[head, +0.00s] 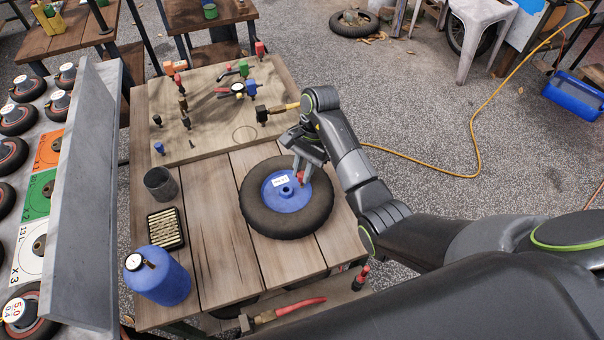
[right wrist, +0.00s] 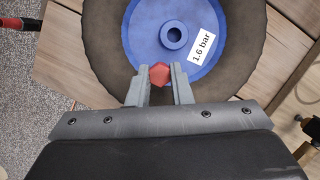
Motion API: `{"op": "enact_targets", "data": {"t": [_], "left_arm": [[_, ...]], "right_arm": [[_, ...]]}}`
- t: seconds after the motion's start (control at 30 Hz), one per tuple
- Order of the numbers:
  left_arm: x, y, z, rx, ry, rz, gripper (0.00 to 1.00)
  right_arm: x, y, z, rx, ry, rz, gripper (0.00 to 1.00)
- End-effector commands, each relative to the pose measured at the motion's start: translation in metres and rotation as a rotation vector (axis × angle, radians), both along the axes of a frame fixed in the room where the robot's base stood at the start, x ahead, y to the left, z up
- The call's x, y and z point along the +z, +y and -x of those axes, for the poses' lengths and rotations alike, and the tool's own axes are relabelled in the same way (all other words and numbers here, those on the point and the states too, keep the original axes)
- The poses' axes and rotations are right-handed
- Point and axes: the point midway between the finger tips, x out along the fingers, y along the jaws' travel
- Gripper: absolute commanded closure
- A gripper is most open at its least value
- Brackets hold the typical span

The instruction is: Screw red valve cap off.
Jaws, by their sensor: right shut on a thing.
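A wheel with a black tyre and a blue hub (head: 279,199) lies flat on the wooden cart top. A white label reading "1.6 bar" is on the hub. The red valve cap (right wrist: 159,74) is on the blue hub near its edge. My right gripper (right wrist: 159,80) is shut on the red cap, with one finger on each side of it. In the head view my right gripper (head: 302,172) reaches down over the wheel and the red cap shows between its fingers. What is under the cap is hidden. My left gripper is not in view.
A grey rack (head: 75,220) with several wheels is further left. Bare planks lie between.

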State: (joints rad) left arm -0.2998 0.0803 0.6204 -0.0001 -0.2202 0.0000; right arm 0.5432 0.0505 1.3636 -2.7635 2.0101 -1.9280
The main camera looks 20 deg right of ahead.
Motion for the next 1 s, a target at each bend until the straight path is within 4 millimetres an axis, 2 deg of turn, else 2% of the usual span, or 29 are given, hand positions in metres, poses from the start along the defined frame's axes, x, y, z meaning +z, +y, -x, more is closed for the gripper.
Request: {"op": "enact_targets", "data": {"t": [0.2,0.5,0.77,0.8,0.93,1.0], "left_arm": [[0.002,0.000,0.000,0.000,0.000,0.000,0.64],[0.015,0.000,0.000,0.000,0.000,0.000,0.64],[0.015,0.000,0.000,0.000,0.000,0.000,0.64],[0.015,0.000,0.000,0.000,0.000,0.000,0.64],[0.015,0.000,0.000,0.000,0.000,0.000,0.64],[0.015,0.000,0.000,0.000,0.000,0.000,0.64]], "right_arm": [[0.001,0.000,0.000,0.021,0.001,0.001,1.00],[0.001,0.001,-0.001,0.254,0.002,0.001,1.00],[-0.001,0.000,-0.001,0.277,0.001,0.001,1.00],[-0.001,0.000,-0.001,0.277,0.001,0.001,0.76],[-0.001,0.001,-0.001,0.276,0.000,0.000,0.59],[0.000,0.001,-0.001,0.276,0.000,0.000,0.56]]}}
